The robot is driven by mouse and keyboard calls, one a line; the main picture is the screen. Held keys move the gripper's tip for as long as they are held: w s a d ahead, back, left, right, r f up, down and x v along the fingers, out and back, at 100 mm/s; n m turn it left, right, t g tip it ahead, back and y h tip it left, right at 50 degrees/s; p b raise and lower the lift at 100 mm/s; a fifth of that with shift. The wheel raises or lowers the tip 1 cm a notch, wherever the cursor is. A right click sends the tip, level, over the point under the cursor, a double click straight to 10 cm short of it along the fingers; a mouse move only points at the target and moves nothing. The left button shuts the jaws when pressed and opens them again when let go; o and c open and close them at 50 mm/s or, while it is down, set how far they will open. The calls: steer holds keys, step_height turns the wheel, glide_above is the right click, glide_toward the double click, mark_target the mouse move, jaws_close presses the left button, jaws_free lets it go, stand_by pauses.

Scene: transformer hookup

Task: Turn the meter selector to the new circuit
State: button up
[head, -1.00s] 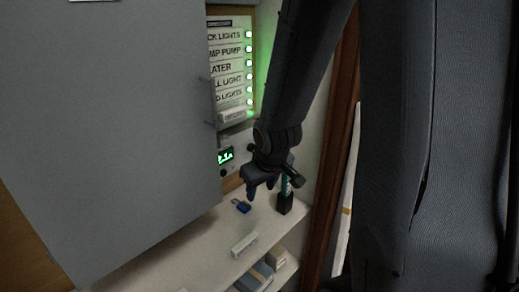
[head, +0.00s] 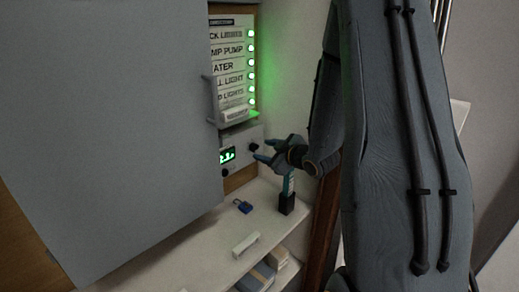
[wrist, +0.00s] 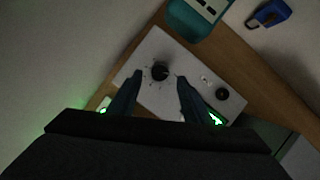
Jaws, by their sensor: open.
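The meter panel (head: 238,141) is a pale plate on the board below the labelled list. Its black selector knob (wrist: 160,71) has small marks around it in the wrist view, and it shows in the head view (head: 253,147). A green lit display (head: 227,155) and a smaller black knob (wrist: 221,94) are on the same panel. My gripper (wrist: 160,76) is open and empty in the wrist view, with one finger on each side of the selector as seen. Its tips are close to the panel in the head view (head: 261,151); I cannot tell whether they touch the knob.
A large grey cabinet door (head: 110,120) stands open at the left. A teal tool in a black holder (head: 287,203) stands on the shelf below my gripper. A blue padlock (head: 242,206) and a pale block (head: 246,243) lie there too. A label strip with green lights (head: 232,70) is above.

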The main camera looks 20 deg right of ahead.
mark_target(257, 149)
steer(key=shift+p+x, duration=0.35)
steer(key=shift+x, duration=1.55)
steer(key=c, duration=1)
steer(key=shift+c, duration=0.2)
steer(key=m+g+y+p, duration=0.1)
steer(key=m+p, duration=0.1)
steer(key=p, duration=0.1)
steer(key=shift+d+r, duration=0.15)
steer(key=shift+d+m+g+y+p, duration=0.1)
steer(key=shift+m+g+y+p, duration=0.2)
steer(key=shift+m+y+p, duration=0.65)
steer(key=shift+w+m+h+p, duration=0.1)
steer(key=shift+m+h+p, duration=0.15)
steer(key=shift+p, duration=0.15)
